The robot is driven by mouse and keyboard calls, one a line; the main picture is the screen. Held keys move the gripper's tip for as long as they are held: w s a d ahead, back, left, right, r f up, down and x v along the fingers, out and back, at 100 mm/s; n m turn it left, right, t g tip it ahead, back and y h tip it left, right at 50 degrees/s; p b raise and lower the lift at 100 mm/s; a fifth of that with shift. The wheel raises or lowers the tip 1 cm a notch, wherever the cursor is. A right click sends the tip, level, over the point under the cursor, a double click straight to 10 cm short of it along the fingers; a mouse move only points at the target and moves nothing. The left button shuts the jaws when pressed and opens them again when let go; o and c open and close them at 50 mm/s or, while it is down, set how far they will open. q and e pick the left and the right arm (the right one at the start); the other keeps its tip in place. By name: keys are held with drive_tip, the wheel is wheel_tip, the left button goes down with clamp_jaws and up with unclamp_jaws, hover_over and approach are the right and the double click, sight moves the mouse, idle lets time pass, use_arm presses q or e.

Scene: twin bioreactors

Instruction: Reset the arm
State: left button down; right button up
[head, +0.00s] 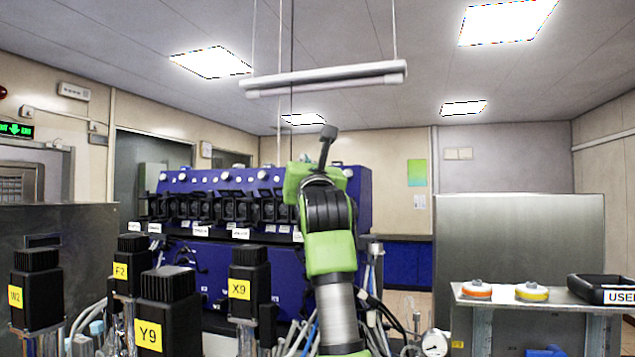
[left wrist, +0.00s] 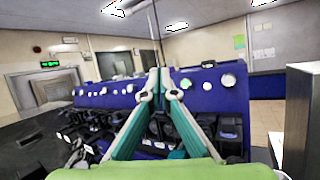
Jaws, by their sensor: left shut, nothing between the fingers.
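My left arm, green, black and silver, rises from the bottom centre of the head view. Its gripper (head: 328,137) is at the top and points upward, in front of the blue bioreactor unit (head: 230,185). In the left wrist view the two teal and grey fingers of the gripper (left wrist: 158,76) come together at the tips with nothing between them. The blue unit fills the background there. My right gripper is in neither view.
Black motor heads with yellow labels, such as Y9 (head: 168,310) and X9 (head: 249,285), stand at front left. A steel shelf (head: 575,303) at right bears an orange-topped disc (head: 476,290), a yellow-topped disc (head: 531,292) and a black tray (head: 602,283). A lamp (head: 325,78) hangs overhead.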

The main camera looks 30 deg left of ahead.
use_arm(q)
drive_tip(key=shift+s+d+r+b, duration=0.15)
drive_tip(key=shift+s, duration=0.3)
drive_tip(key=shift+s+d+r+b, duration=0.1)
drive_tip(key=shift+s+b, duration=0.05)
drive_tip(key=shift+s, duration=0.3)
